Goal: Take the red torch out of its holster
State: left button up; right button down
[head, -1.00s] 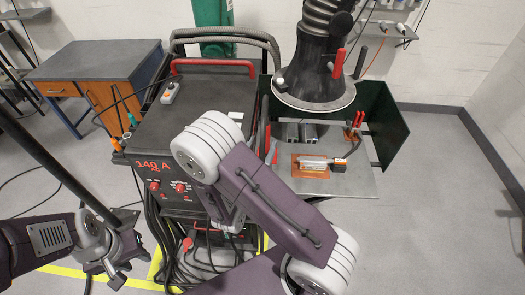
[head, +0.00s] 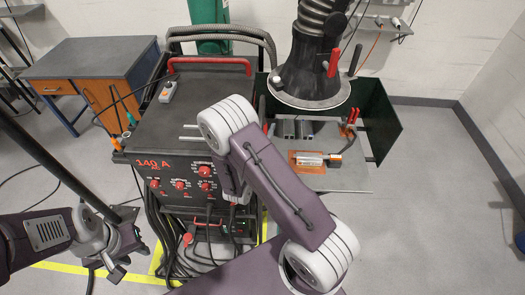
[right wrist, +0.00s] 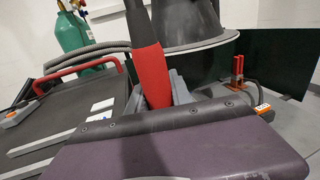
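A red torch handle with a black upper part (right wrist: 152,75) stands steeply in the right wrist view, behind my purple arm link. Its lower end and holster are hidden there. In the head view a small red piece (head: 266,128) shows beside my right arm, probably the same torch, mostly hidden.
The dark welder (head: 200,105) has a red rail and a grey remote (head: 168,92) on top. A black extraction hood (head: 310,75) hangs over the work plate (head: 345,178) with its green screen (head: 380,125). Open floor lies to the right.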

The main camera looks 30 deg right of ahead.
jog(key=shift+r, duration=0.1)
jog(key=shift+r, duration=0.3)
notch_tip(320, 180, up, 17)
jog(key=shift+r, duration=0.15)
dwell(0.4)
